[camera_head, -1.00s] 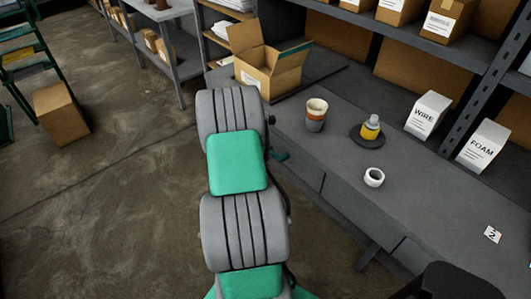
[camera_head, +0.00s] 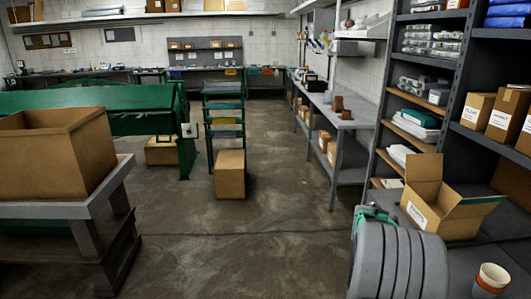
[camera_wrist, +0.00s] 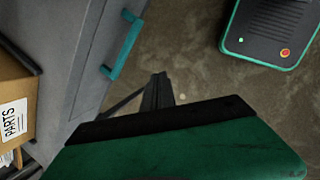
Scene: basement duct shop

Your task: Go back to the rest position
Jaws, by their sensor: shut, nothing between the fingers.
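My gripper (camera_wrist: 159,91) shows in the wrist view as dark fingers beyond the green and black wrist housing. The fingers are together and empty, pointing down past the bench side toward the floor. In the head view my grey arm stands at the lower right, in front of the bench, and the gripper itself is out of that picture.
A grey bench with a teal handle (camera_wrist: 121,45) is close on the left in the wrist view. An open cardboard box (camera_head: 449,212) and a cup (camera_head: 491,280) stand on it. A trestle with a large box (camera_head: 55,155) is at left. The floor (camera_head: 262,230) between is clear.

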